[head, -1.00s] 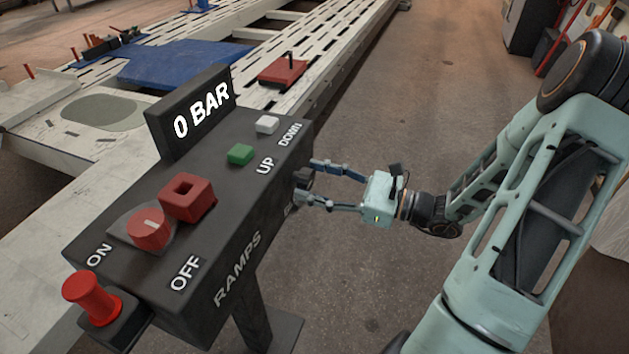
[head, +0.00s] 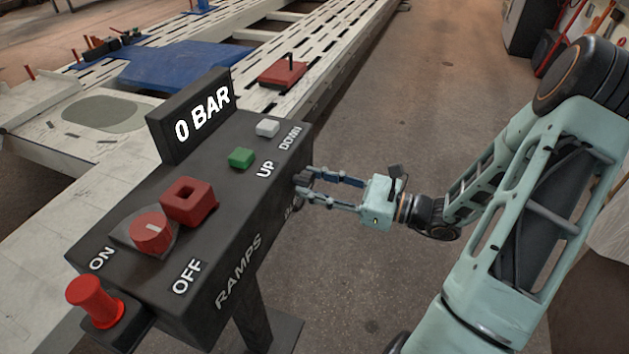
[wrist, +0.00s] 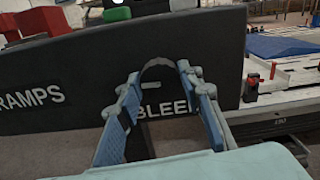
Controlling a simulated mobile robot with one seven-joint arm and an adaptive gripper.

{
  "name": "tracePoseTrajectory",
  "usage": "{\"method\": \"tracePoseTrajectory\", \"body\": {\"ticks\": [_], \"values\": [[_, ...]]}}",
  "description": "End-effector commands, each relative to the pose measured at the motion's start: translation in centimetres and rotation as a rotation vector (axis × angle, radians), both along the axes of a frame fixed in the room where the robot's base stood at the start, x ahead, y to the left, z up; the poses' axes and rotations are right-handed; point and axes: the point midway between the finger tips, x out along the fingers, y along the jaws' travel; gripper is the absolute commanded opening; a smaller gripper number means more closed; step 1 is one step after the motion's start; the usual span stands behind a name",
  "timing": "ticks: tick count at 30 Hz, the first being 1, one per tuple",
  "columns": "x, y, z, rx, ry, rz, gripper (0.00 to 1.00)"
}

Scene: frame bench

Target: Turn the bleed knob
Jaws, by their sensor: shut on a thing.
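The bleed knob (wrist: 158,72) is a dark round knob on the side face of the black control box (head: 150,265), above the word BLEED in the wrist view. In the head view the knob is mostly hidden by the fingers. My gripper (head: 303,188) comes at that side face from the right, its fingers around the knob. In the wrist view my gripper (wrist: 158,80) has one blue-padded finger on each side of the knob and is shut on it. The box's display (head: 196,115) reads 0 BAR.
On the box top are a red rotary switch (head: 151,234), a red square guard (head: 188,203), a green UP button (head: 241,157) and a white DOWN button (head: 267,128). A red mushroom button (head: 95,300) sits at the near end. The floor (head: 420,110) right of the box is clear.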

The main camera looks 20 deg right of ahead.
Motion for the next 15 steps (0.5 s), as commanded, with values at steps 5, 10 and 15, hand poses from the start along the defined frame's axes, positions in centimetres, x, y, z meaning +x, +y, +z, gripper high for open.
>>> {"method": "tracePoseTrajectory", "body": {"ticks": [5,10,15], "values": [[-0.07,0.05,0.49,0.062,0.087,0.002,0.1],[-0.05,0.05,0.62,0.146,0.204,0.003,0.1],[-0.01,0.03,0.56,0.241,0.335,0.003,0.1]]}}
